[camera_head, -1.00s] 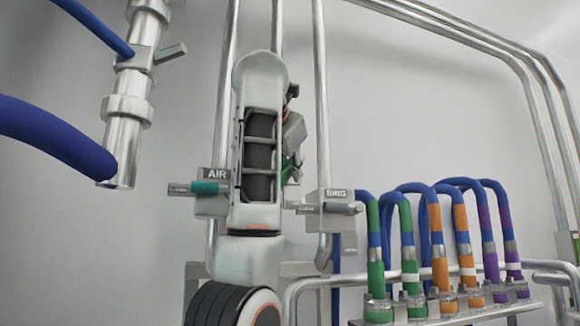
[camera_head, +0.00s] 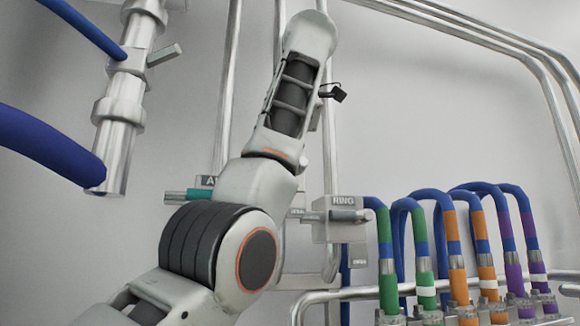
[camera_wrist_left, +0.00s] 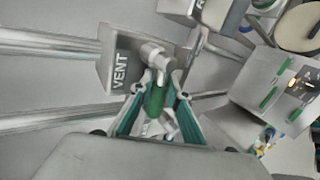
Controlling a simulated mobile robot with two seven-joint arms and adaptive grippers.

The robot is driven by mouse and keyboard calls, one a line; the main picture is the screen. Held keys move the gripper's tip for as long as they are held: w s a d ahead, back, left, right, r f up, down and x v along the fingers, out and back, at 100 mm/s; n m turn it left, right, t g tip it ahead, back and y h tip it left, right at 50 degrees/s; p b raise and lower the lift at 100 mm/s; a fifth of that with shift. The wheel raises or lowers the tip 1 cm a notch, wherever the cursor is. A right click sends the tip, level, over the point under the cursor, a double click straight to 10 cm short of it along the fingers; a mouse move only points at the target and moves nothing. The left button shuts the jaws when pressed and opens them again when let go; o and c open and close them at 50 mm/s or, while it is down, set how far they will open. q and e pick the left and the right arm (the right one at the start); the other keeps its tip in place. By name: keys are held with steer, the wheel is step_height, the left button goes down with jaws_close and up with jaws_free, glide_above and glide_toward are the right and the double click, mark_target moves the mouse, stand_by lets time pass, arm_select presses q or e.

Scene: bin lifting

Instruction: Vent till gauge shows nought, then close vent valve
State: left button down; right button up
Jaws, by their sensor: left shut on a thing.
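In the left wrist view, the vent valve (camera_wrist_left: 121,70) is a grey block labelled VENT with a round metal stem and a green handle (camera_wrist_left: 156,101). My left gripper (camera_wrist_left: 158,90) has its teal-lined fingers on both sides of this handle and is shut on it. In the head view my arm stands in front of the pipes, and neither the left gripper nor the vent valve can be made out. A round cream dial (camera_wrist_left: 299,27) with a dark rim, possibly the gauge, is cut off at the wrist view's upper right; its reading cannot be told. My right gripper is not in view.
In the head view, the AIR valve with its teal handle (camera_head: 188,195) is partly behind my arm. The RING valve (camera_head: 340,216) is right of it. Several blue hoses with coloured bands (camera_head: 456,240) stand at the right. A grey panel (camera_wrist_left: 272,88) shows in the wrist view.

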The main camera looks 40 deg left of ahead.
arm_select(q)
steer(key=shift+r+m+g, duration=0.25)
steer(key=shift+m+g, duration=0.05)
stand_by(0.6)
steer(key=c, duration=1.9)
jaws_free()
steer(key=shift+f, duration=0.2)
